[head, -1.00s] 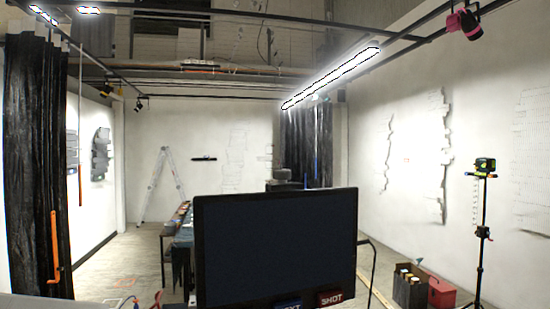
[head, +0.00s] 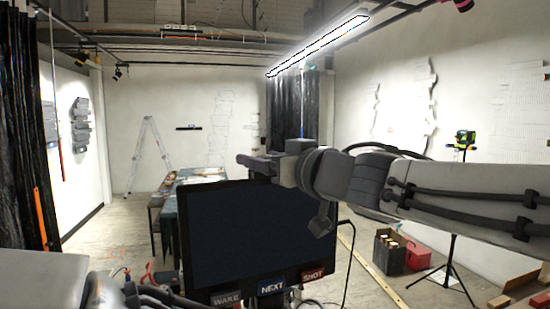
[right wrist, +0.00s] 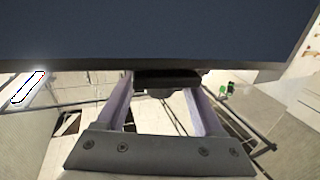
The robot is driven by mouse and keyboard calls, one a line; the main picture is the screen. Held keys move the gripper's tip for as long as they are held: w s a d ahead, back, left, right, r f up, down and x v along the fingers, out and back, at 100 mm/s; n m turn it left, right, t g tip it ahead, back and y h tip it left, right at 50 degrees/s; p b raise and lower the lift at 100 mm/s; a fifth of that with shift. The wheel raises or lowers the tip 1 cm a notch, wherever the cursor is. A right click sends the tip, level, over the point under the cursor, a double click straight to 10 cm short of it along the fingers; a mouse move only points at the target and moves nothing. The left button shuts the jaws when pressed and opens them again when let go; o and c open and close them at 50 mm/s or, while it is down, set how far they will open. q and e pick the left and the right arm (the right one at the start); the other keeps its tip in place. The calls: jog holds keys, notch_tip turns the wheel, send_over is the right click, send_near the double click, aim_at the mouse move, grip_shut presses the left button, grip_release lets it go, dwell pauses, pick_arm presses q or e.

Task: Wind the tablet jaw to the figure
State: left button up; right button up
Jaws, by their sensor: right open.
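The tablet (head: 235,240) is a large dark screen in front of me in the head view, with WAKE, NEXT and SHOT buttons along its lower edge. My right gripper (head: 252,162) is at its upper right edge, partly overlapping it. In the right wrist view, the tablet (right wrist: 150,30) fills the top. The two fingers of the right gripper (right wrist: 163,95) are apart, with a small dark block (right wrist: 166,80) showing between them by the tablet's edge. I cannot tell whether this block is the jaw or whether the fingers touch it. My left gripper is not visible.
A long table (head: 165,205) stands behind the tablet to the left. A black crate (head: 389,255), a red box (head: 418,256) and a tripod (head: 450,262) stand on the right. Cables hang beside the tablet.

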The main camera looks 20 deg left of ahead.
jog(key=shift+x, duration=1.35)
grip_shut()
jog(key=m+t+h+b, duration=0.2)
jog(key=b, duration=0.2)
jog(key=m+t+h+b, duration=0.2)
jog(key=h+b, duration=0.1)
jog(key=b, duration=0.2)
jog(key=w+d+m+t+h+b, duration=0.1)
jog(key=m+t+h+b, duration=0.1)
jog(key=b, duration=0.3)
jog(key=shift+d+h, duration=0.1)
jog(key=shift+h, duration=0.3)
jog(key=shift+d+m, duration=0.1)
jog(key=shift+m, duration=0.2)
jog(key=shift+h, duration=0.3)
grip_release()
